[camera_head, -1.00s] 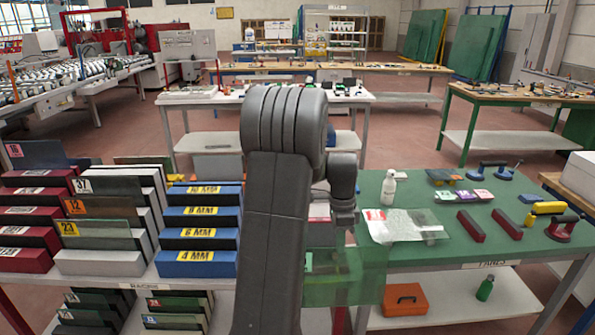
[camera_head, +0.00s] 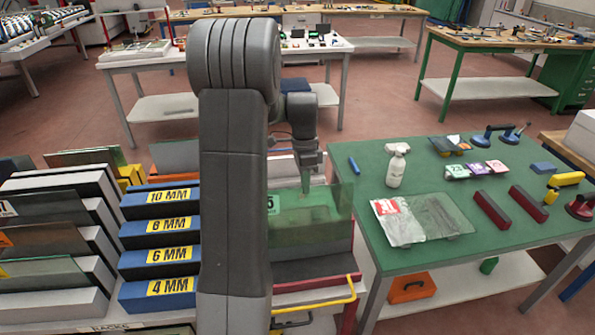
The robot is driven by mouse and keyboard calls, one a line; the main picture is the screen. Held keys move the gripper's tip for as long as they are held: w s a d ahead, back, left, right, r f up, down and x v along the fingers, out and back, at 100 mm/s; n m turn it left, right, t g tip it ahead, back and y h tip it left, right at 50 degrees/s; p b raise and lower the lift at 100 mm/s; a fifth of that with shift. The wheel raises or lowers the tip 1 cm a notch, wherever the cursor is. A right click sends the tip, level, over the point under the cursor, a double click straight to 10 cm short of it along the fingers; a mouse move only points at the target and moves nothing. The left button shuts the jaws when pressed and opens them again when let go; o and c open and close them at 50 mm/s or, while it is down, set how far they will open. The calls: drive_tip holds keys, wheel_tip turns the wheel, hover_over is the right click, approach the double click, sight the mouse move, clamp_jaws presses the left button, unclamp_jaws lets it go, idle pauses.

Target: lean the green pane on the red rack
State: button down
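The green pane (camera_head: 325,208) is a translucent sheet with a number label at its left edge, partly hidden by my arm. My gripper (camera_head: 307,185) is at its upper part and appears shut on it; the fingertips are partly seen through the glass. The pane stands roughly upright, left of the green table. Below and behind it are grey surfaces and a red edge (camera_head: 318,284); I cannot tell whether these belong to the red rack or whether the pane touches them. The red rack at the far left of the earlier view is not visible there now.
A blue rack (camera_head: 160,227) with thickness labels stands left of my arm, with a white rack (camera_head: 57,304) holding panes beyond it. A yellow bar (camera_head: 335,303) lies low beside my arm. The green table (camera_head: 365,243) holds a spray bottle (camera_head: 396,166), a wrapped sheet (camera_head: 425,220) and dark-red blocks.

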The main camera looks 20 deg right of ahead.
sight(305, 206)
drive_tip(key=shift+s+f+b, duration=0.15)
drive_tip(key=shift+f+b, duration=0.4)
drive_tip(key=shift+f, duration=0.1)
drive_tip(key=shift+f+b, duration=2.3)
drive_tip(key=shift+f, duration=1.1)
drive_tip(key=shift+f, duration=0.2)
drive_tip(key=c, duration=1.6)
unclamp_jaws()
drive_tip(key=shift+o, duration=0.2)
